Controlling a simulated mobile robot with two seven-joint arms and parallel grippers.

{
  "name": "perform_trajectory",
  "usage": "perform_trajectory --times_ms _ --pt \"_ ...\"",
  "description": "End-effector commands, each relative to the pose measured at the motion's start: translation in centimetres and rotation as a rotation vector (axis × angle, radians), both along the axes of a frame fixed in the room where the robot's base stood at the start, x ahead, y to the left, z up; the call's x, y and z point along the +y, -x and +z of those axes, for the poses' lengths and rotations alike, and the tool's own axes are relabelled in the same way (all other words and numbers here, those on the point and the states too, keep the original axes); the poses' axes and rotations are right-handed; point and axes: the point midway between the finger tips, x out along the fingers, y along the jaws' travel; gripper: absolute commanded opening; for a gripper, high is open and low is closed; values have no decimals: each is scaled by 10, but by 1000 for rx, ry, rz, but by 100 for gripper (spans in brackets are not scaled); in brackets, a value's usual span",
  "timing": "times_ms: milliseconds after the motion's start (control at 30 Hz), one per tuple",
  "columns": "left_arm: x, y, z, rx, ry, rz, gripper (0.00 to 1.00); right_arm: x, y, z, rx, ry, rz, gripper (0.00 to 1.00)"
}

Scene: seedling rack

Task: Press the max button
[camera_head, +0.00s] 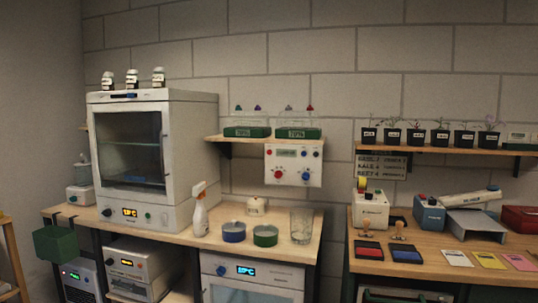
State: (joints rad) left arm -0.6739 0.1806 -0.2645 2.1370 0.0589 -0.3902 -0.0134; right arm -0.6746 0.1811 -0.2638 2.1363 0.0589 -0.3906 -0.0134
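I cannot read a label saying max on any control, so I cannot tell which button it is. A white wall panel (293,165) below the small shelf carries a red knob (278,175), a blue knob (306,176), small buttons and a little display. The large white cabinet (155,160) with a glass door has an orange display (130,212) and small controls on its lower front. A white unit under the bench (252,272) has a blue display (245,270). Neither my left nor my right gripper is in view.
On the left bench (275,245) stand a spray bottle (200,215), a blue dish (234,232), a green dish (265,236) and a glass beaker (301,226). The right bench (430,262) holds stamps, ink pads and cards. Potted seedlings (415,137) line the shelf above.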

Motion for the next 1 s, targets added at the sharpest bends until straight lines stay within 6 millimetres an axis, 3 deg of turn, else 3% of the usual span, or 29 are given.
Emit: perform_trajectory --times_ms 167,1000 --pt "0 0 0 1 -1 1 36 0 0 0 1 0 0 0" --pt "0 0 0 1 0 2 36 0 0 0 0 -2 -2 0"
